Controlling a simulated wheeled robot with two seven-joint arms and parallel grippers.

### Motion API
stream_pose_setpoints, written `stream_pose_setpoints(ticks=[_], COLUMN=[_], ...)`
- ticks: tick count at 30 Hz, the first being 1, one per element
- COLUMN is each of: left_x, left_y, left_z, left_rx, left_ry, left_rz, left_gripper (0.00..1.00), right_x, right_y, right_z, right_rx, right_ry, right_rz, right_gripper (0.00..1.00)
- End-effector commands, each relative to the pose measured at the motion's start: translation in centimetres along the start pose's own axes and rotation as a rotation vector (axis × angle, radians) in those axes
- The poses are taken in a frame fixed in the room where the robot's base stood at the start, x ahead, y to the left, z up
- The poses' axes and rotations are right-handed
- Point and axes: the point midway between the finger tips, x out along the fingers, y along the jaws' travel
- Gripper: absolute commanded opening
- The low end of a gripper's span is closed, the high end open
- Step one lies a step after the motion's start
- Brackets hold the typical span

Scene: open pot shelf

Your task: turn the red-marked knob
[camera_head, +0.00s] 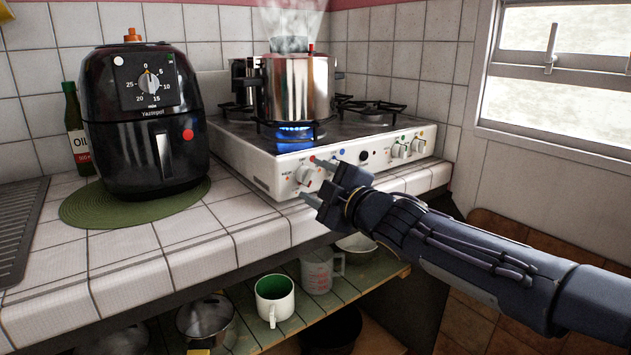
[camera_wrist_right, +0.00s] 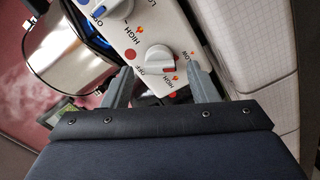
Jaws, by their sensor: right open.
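The red-marked knob (camera_head: 304,174) is the white knob at the left end of the stove's front panel. In the right wrist view the same knob (camera_wrist_right: 155,52), with a red dot beside it, lies just ahead of the gap between my fingers. My right gripper (camera_head: 316,181) is open and empty in front of the panel's left part; it also shows in the right wrist view (camera_wrist_right: 158,80). The fingers appear to be short of closing around the knob; contact cannot be told. A blue-marked knob (camera_wrist_right: 112,7) is the neighbouring one. My left gripper is out of view.
A steaming steel pot (camera_head: 298,88) stands over a lit blue flame (camera_head: 294,133) on the stove (camera_head: 250,158). A black air fryer (camera_head: 150,160) stands on a green mat (camera_head: 80,212) at left. Below, a shelf (camera_head: 355,281) holds a mug (camera_head: 275,300) and pots.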

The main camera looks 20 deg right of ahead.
Motion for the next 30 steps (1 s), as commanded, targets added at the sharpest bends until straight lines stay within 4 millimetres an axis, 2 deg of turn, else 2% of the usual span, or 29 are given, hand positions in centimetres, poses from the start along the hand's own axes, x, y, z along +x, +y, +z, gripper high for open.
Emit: stream_pose_setpoints(ticks=[6,12,30], left_x=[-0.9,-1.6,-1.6], left_y=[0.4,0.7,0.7], left_z=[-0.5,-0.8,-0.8], left_rx=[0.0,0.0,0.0], left_ry=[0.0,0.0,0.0], left_rz=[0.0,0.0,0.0], left_gripper=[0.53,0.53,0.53], right_x=[-3.8,-6.5,-7.4], right_y=[0.3,0.2,-0.1], right_z=[-0.1,-0.1,0.4], right_rx=[-0.001,-0.002,0.019], right_ry=[-0.002,-0.001,-0.018], right_rz=[0.001,0.001,-0.001], right_gripper=[0.53,0.53,0.53])
